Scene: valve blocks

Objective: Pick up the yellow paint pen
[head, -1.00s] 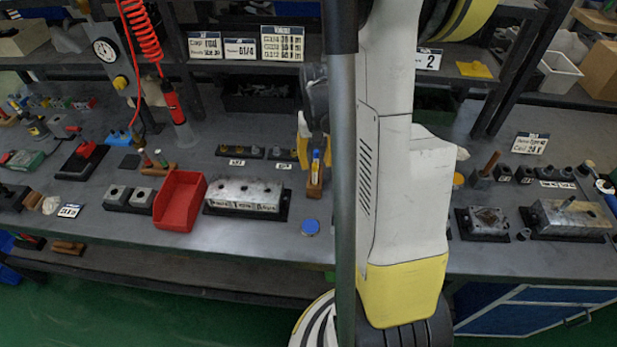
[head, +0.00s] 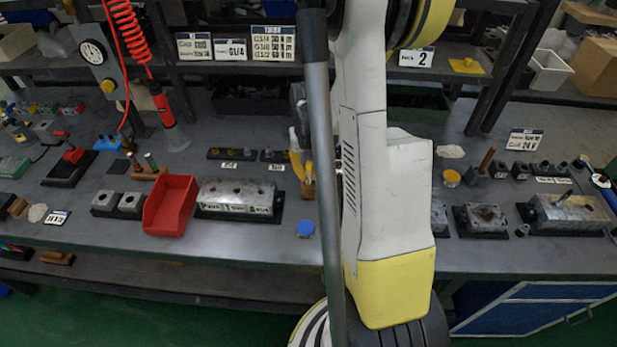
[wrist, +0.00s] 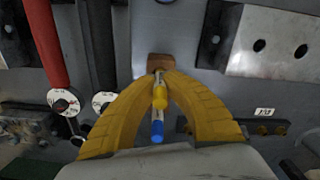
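The yellow paint pen (wrist: 160,97) shows in the wrist view between the two yellow fingers of my gripper (wrist: 160,74). A blue-ended pen (wrist: 157,132) is in line with it, nearer the palm. A small wooden holder (wrist: 154,62) lies at the fingertips, and the pens appear to stand in it. The fingertips converge close to the pen shafts, but whether they press on them is not clear. In the head view, my gripper (head: 300,158) is beside the small holder (head: 308,189), partly hidden behind my arm.
A metal valve block (head: 236,198) and a red bin (head: 170,205) stand left of the holder. A blue round lid (head: 305,228) lies in front of it. In the wrist view, a red-handled tool (wrist: 47,45) lies left.

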